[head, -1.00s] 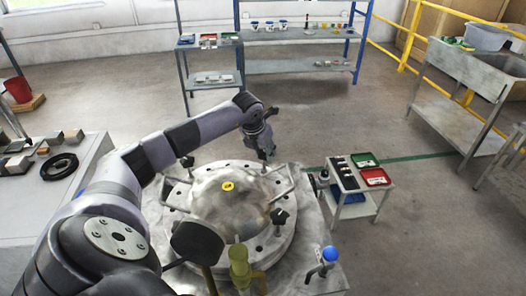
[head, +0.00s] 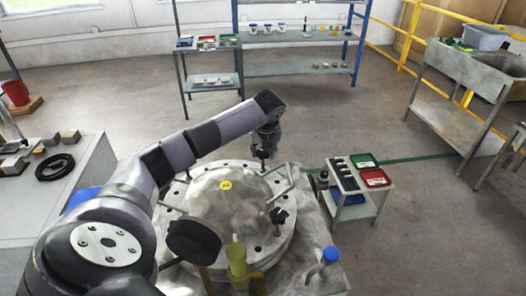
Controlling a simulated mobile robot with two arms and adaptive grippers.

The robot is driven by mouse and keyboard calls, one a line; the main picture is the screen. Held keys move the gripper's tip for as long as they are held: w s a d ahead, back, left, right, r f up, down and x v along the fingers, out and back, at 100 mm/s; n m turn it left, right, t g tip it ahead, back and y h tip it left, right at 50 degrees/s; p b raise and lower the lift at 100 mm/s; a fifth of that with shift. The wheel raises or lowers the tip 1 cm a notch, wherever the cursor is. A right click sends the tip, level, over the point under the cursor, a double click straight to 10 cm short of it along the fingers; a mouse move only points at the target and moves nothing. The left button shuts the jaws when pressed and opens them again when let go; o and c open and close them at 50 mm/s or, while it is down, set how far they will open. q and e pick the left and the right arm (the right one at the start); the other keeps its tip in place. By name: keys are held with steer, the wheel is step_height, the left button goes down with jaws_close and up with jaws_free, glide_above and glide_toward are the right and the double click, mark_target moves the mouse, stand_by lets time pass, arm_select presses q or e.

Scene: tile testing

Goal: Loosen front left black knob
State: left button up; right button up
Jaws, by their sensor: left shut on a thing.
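A round metal vessel lid (head: 215,208) with a yellow sticker sits on a flanged ring in the lower middle of the head view. My left gripper (head: 263,156) points down at the far rim of the ring. It is shut on what looks like a black knob, mostly hidden by the fingers. Another black knob (head: 279,216) stands on the near right of the ring, clear of the gripper. A dark knob (head: 187,162) shows at the far left rim, next to my arm. A large black disc (head: 194,241) is at the near left. My right gripper is not in view.
A small cart (head: 350,190) with red and green trays stands right of the vessel. A blue-topped valve (head: 330,254) and a yellowish fitting (head: 238,262) stand at the near side. A bench (head: 40,200) is at left.

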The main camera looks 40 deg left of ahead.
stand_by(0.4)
arm_select(q)
steer(key=o, duration=1.2)
steer(key=v, duration=1.2)
steer(key=shift+r, duration=0.1)
